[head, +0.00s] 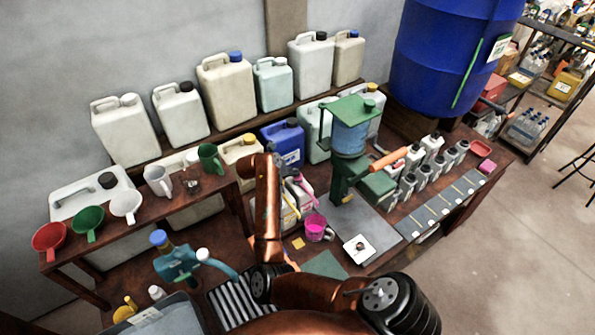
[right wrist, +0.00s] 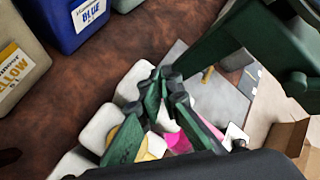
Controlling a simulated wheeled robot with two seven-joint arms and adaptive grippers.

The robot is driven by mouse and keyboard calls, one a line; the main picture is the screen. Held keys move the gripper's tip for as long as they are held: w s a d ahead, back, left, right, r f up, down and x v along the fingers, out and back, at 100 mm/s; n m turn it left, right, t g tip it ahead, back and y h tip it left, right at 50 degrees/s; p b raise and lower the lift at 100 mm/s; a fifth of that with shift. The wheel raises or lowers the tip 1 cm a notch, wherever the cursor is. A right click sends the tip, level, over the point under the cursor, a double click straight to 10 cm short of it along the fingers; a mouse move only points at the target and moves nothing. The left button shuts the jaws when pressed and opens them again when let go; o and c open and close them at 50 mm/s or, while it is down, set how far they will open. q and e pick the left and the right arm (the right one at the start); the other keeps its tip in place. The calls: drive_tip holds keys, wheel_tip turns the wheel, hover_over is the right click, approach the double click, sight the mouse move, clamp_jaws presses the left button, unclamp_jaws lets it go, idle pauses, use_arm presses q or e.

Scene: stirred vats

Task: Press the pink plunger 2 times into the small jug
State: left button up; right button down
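The small jug (head: 315,228) is clear with pink contents and stands on the wooden bench in the head view. Pink pump parts, apparently the pink plunger (head: 308,196), show on a pale bottle just behind it, partly covered by my copper right arm. In the right wrist view my right gripper (right wrist: 162,75) has its dark green fingers together at the tips, with nothing seen between them. Pink patches (right wrist: 178,141) show behind the fingers; I cannot tell whether they are jug or plunger. The gap between fingertips and plunger is unclear. My left gripper is out of view.
A green stand with a blue vessel (head: 349,139) and orange handle rises right of the jug. A blue jerrycan (head: 284,143) stands behind. A white tile (head: 359,249) lies to the jug's right. A shelf with funnels (head: 126,206) is at left.

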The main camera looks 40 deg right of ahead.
sight(296, 177)
drive_tip(key=f, duration=0.1)
drive_tip(key=s+f, duration=0.1)
drive_tip(key=shift+a+f, duration=0.15)
drive_tip(key=shift+f, duration=0.15)
drive_tip(key=shift+s, duration=0.1)
idle(0.3)
drive_tip(key=shift+d+r+p, duration=0.25)
drive_tip(key=shift+r+p, duration=0.5)
drive_tip(key=shift+r, duration=0.05)
drive_tip(key=r+p, duration=0.2)
drive_tip(key=r, duration=0.2)
drive_tip(key=shift+d+r+p, duration=0.25)
drive_tip(key=shift+p, duration=0.15)
drive_tip(key=shift+w+r, duration=0.2)
drive_tip(key=shift+w, duration=0.1)
drive_tip(key=shift+r, duration=0.1)
idle(0.8)
